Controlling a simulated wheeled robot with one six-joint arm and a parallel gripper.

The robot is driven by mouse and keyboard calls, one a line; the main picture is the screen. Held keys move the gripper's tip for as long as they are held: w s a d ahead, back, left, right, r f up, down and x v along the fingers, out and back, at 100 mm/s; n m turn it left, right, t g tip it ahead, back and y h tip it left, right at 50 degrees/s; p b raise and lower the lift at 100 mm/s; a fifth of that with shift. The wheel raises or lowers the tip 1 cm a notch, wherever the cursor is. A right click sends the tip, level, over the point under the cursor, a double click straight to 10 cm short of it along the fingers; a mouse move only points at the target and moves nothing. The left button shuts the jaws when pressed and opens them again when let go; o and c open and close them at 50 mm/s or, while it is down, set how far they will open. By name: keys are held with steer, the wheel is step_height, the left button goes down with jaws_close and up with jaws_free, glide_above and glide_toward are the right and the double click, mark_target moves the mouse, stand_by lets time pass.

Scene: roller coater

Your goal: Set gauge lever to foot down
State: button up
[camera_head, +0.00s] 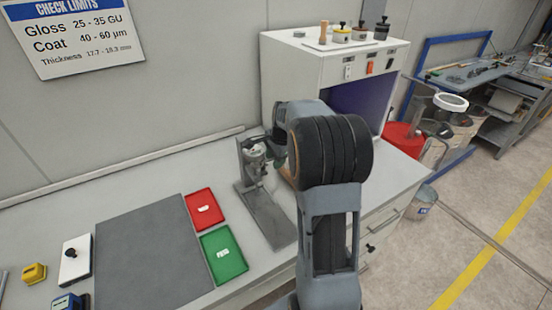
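The thickness gauge (252,158) is a grey metal stand with a round dial-like head, upright on a long grey base plate (268,218) on the bench. Its lever and foot are too small and too covered to tell whether the foot is up or down. My arm reaches up from the bottom of the picture and bends over beside the gauge's right side. My gripper is mostly hidden behind my own arm, close to the gauge head. I cannot tell whether it touches the lever or whether its fingers are open.
A white cabinet (300,75) stands behind. A yellow block (34,273) sits far left.

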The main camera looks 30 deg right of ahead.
steer(key=b+v, duration=0.1)
steer(key=v, duration=1.2)
steer(key=shift+r, duration=0.4)
steer(key=shift+s+a, duration=0.1)
